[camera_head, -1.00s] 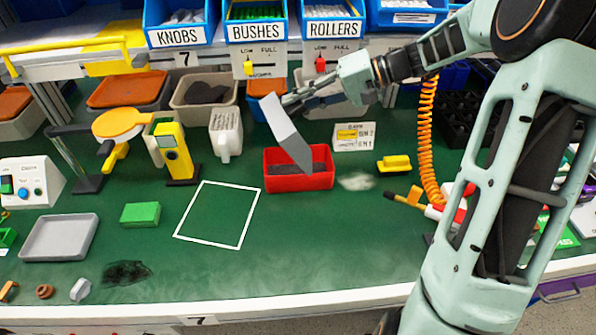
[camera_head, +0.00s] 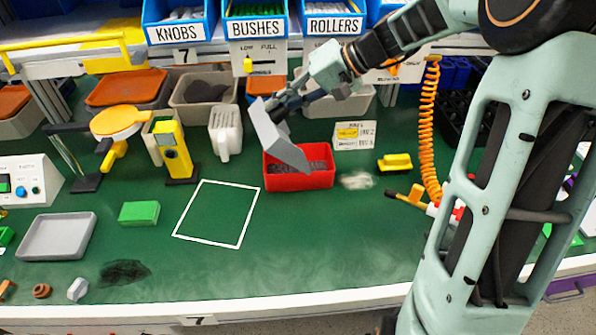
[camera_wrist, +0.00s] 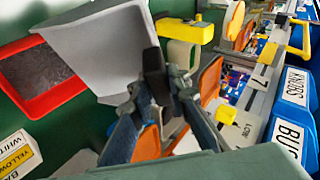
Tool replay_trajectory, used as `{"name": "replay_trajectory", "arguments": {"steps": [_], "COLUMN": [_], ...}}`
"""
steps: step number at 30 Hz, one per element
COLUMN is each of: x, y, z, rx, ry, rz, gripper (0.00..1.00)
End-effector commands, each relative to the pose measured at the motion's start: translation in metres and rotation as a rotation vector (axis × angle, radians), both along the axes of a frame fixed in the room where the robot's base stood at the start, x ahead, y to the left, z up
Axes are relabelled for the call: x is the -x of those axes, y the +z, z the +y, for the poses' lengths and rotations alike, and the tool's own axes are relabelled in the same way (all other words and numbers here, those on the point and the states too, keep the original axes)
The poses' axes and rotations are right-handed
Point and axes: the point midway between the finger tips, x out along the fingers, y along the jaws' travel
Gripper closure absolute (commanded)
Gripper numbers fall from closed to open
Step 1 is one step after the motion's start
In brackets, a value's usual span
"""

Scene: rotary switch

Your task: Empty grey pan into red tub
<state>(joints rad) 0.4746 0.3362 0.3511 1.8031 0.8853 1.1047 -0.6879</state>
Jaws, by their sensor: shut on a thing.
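The grey pan (camera_head: 277,141) is tilted steeply over the left part of the red tub, its lower edge at or just above the tub's opening. In the wrist view the pan (camera_wrist: 98,45) shows a bare grey surface. The red tub (camera_head: 300,182) stands upright on the green bench and holds dark grainy material, also seen in the wrist view inside the tub (camera_wrist: 47,101). My gripper (camera_head: 279,108) is shut on the pan's upper end, above and behind the tub. In the wrist view my gripper's fingers (camera_wrist: 155,85) close on the pan's dark handle.
A white-outlined square (camera_head: 218,213) on the bench is empty. A yellow device (camera_head: 176,155) and a white jug (camera_head: 225,132) stand left of the tub. A label card (camera_head: 354,136) and a pale spill (camera_head: 356,181) are to its right. Blue bins line the shelf above.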

Motion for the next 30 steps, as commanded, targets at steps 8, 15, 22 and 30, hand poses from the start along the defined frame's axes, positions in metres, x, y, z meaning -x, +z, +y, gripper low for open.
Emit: {"name": "replay_trajectory", "arguments": {"steps": [8, 15, 22, 30], "x": [0.0, 0.006, 0.011, 0.015], "y": [0.0, -0.009, -0.018, -0.027], "z": [0.001, 0.021, 0.041, 0.057], "rx": [0.008, 0.133, 0.277, 0.4], "ry": [0.001, 0.006, 0.006, 0.002], "rz": [-0.003, -0.038, -0.075, -0.108], "gripper": [1.0, 1.0, 1.0, 1.0]}}
